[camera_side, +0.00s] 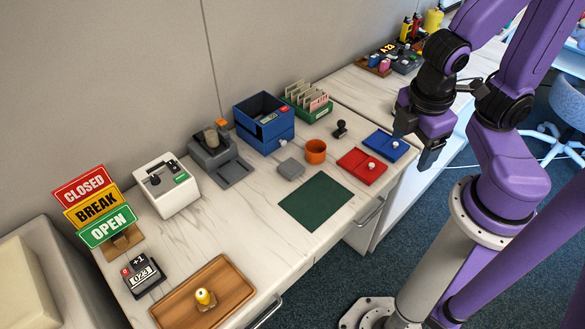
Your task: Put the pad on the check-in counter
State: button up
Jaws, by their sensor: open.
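A small grey block (291,168), possibly the pad, lies on the light marble-look counter (225,232), behind a flat dark green mat (316,201). I cannot tell for certain which of these is the pad. My gripper (424,155) is open and empty, pointing down at the counter's right edge. It is to the right of the blue tray (387,146) and well apart from the grey block and green mat.
A red tray (362,166), orange cup (316,151), dark stamp (341,129) and blue box (264,123) stand around the block. A wooden tray (205,292) holding a yellow-topped piece is at front left. Bare counter lies left of the mat.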

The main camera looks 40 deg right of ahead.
jog(key=w+d+f+n+t+h, duration=0.2)
jog(key=w+f+n+t+h, duration=0.4)
jog(key=w+f+n+t, duration=0.25)
jog(key=a+f+n+t+y, duration=0.1)
jog(key=f+n+y, duration=0.1)
jog(key=f+n, duration=0.1)
jog(key=w+a+f+n+t+y, duration=0.1)
jog(key=a+f+n+t+y, duration=0.1)
jog(key=n, duration=0.4)
jog(key=w+a+f+n+t+y, duration=0.1)
jog(key=f+n+y, duration=0.3)
jog(key=f+n, duration=0.1)
jog(key=shift+w+a+f+t, duration=0.25)
jog(key=shift+a+f, duration=0.1)
jog(key=shift+f, duration=0.3)
jog(key=shift+w+f, duration=0.2)
jog(key=shift+w, duration=0.1)
send_near(291, 167)
jog(key=shift+w+d+f, duration=0.2)
jog(key=shift+w+f, duration=0.5)
jog(key=shift+w, duration=0.3)
jog(key=shift+x, duration=2.9)
jog(key=shift+a+r, duration=0.15)
jog(key=c, duration=0.8)
jog(key=shift+r, duration=0.15)
